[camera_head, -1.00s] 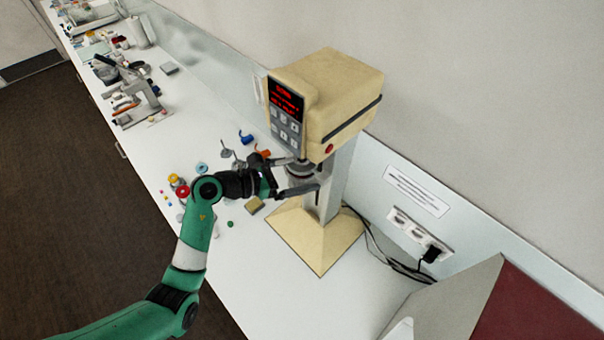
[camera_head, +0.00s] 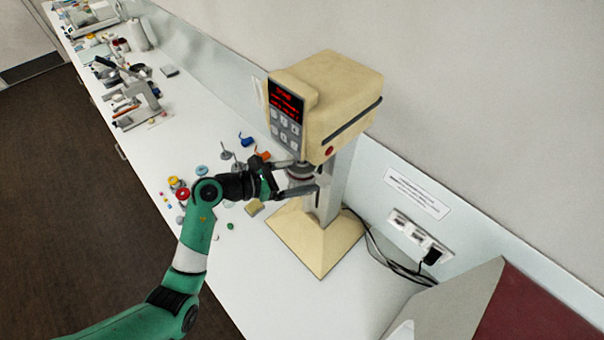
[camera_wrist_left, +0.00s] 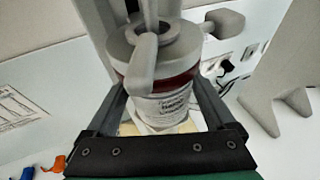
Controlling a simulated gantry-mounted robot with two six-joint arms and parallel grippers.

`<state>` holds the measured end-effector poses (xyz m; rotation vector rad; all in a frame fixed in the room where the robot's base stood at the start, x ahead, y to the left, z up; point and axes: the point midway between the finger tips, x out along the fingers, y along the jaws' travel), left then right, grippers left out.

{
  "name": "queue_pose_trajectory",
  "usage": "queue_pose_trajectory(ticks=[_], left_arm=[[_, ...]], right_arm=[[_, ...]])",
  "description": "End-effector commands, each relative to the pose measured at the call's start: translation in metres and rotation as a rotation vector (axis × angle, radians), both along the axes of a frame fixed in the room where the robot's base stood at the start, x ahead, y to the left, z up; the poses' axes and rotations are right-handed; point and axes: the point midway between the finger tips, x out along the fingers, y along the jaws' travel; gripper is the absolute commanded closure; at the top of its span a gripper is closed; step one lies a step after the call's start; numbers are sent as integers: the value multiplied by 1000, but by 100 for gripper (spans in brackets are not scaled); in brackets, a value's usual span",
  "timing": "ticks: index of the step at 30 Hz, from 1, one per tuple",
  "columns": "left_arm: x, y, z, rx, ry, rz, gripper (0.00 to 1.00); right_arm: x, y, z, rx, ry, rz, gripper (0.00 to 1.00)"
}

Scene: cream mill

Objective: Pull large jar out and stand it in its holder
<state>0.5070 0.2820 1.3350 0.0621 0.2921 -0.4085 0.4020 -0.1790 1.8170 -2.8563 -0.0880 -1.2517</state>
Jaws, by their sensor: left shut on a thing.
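The large jar (camera_wrist_left: 163,106) is grey-white with a dark red band and a printed label. It sits upright under the head of the cream mill (camera_head: 325,95), in front of its column. My left gripper (camera_head: 303,178) reaches in from the left and is shut on the jar, with one finger on each side in the left wrist view. A grey mixing part covers the jar's top in that view. In the head view the jar is small and partly hidden by the fingers. I cannot make out its holder with certainty. My right gripper is not in view.
The mill's cream base (camera_head: 318,243) spreads below the jar. Small coloured items and a tan block (camera_head: 254,206) lie left of it on the white bench. Cables run to wall sockets (camera_head: 418,233) at right. The bench front (camera_head: 270,290) is clear.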

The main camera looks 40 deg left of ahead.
Motion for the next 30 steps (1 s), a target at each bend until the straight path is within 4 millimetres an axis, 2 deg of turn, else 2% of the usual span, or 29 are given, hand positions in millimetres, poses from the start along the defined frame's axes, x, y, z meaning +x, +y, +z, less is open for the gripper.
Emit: queue_pose_trajectory(ticks=[30], left_arm=[[0, 0, -43, 0, 2, 0, 78]], right_arm=[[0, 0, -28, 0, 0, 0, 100]])
